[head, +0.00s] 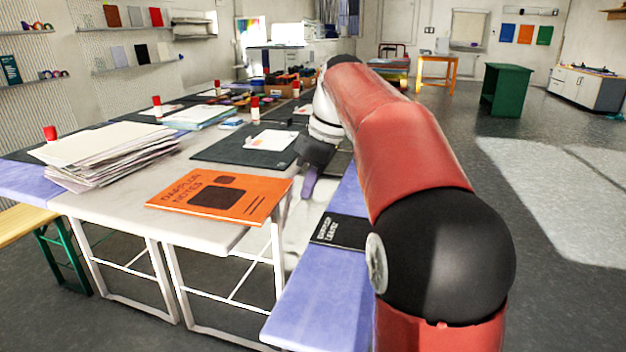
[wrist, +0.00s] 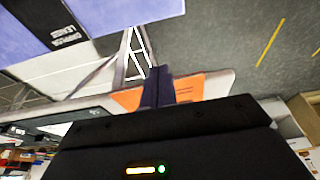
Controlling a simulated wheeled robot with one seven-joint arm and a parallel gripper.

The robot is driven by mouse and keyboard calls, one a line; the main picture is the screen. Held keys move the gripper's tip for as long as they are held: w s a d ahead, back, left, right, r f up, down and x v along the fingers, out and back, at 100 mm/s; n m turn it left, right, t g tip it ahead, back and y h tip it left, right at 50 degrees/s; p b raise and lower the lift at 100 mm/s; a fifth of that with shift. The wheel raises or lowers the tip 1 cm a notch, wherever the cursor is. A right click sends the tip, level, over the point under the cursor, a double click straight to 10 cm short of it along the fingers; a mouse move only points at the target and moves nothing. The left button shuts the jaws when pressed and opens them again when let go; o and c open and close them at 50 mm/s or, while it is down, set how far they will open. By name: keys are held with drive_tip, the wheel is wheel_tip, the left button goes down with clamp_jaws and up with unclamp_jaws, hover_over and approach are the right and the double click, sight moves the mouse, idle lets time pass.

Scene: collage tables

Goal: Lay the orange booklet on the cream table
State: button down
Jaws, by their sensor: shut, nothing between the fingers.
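The orange booklet (head: 205,199) lies flat on the pale, cream-looking table (head: 130,206), near its front right corner. Its right corner is close to the table's edge. My gripper (head: 309,184) is just right of the booklet, over the gap beside the table, apart from the booklet in the head view. In the wrist view, the fingers of my gripper (wrist: 157,86) are together with nothing between them. Parts of the orange booklet (wrist: 206,87) show on both sides of the fingers there; the rest is hidden behind the gripper.
A black booklet (head: 341,232) lies on the lavender surface (head: 318,291) at the right; it also shows in the wrist view (wrist: 65,22). A tall paper stack (head: 105,156) stands left of the orange booklet. A dark cutting mat (head: 215,151) lies behind it.

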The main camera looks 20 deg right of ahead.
sight(272, 205)
drive_tip(key=w+a+f, duration=0.3)
drive_tip(key=a+f, duration=0.1)
drive_tip(key=f, duration=0.1)
drive_tip(key=shift+w+a+f, duration=0.15)
drive_tip(key=shift+a+f, duration=0.1)
drive_tip(key=shift+a, duration=0.1)
drive_tip(key=shift+w+a+r+p, duration=0.15)
drive_tip(key=shift+w+a+p, duration=0.35)
drive_tip(key=shift+a+p, duration=0.15)
drive_tip(key=shift+w+a, duration=0.25)
drive_tip(key=shift+a, duration=0.1)
drive_tip(key=shift+s+d, duration=0.1)
